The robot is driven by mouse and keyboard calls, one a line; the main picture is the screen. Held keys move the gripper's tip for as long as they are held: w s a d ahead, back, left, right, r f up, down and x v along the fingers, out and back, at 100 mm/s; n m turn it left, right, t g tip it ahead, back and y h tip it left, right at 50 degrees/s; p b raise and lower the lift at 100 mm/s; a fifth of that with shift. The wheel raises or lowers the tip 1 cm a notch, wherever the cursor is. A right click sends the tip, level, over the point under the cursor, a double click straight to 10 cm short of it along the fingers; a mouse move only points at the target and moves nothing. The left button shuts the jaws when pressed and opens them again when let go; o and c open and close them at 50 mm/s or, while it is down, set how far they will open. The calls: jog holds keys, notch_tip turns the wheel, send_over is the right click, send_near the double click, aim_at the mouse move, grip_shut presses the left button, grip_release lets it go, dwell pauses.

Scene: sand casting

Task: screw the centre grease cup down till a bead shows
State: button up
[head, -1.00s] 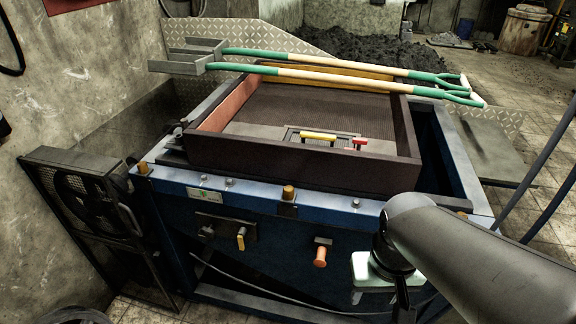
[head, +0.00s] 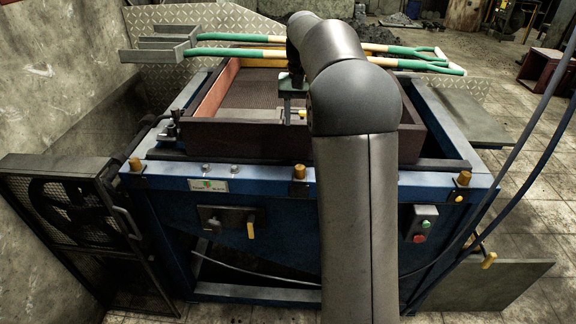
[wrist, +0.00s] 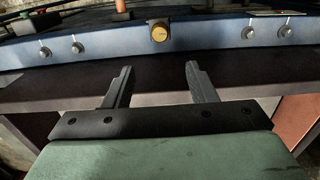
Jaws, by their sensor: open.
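The centre grease cup (head: 299,172) is a small brass-coloured cap on the front blue rail, just left of my forearm in the head view. In the wrist view the centre grease cup (wrist: 159,32) stands beyond the fingertips, in line with the gap between them, and nothing touches it. My gripper (wrist: 158,68) is open and empty over the dark box wall. In the head view my gripper is over the box, largely hidden by my arm. I cannot make out any grease bead on the cup.
Similar brass cups sit at the rail's left (head: 135,165) and right (head: 464,178) ends. The dark box wall (wrist: 50,92) lies below my fingers, before the blue rail (wrist: 205,36). Bolt heads flank the cup. Two long-handled shovels (head: 225,52) lie across the back.

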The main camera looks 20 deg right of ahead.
aim_at(300, 167)
notch_tip(300, 167, down, 16)
jog(key=shift+f+p, duration=0.1)
jog(key=shift+p, duration=0.25)
jog(key=c, duration=1)
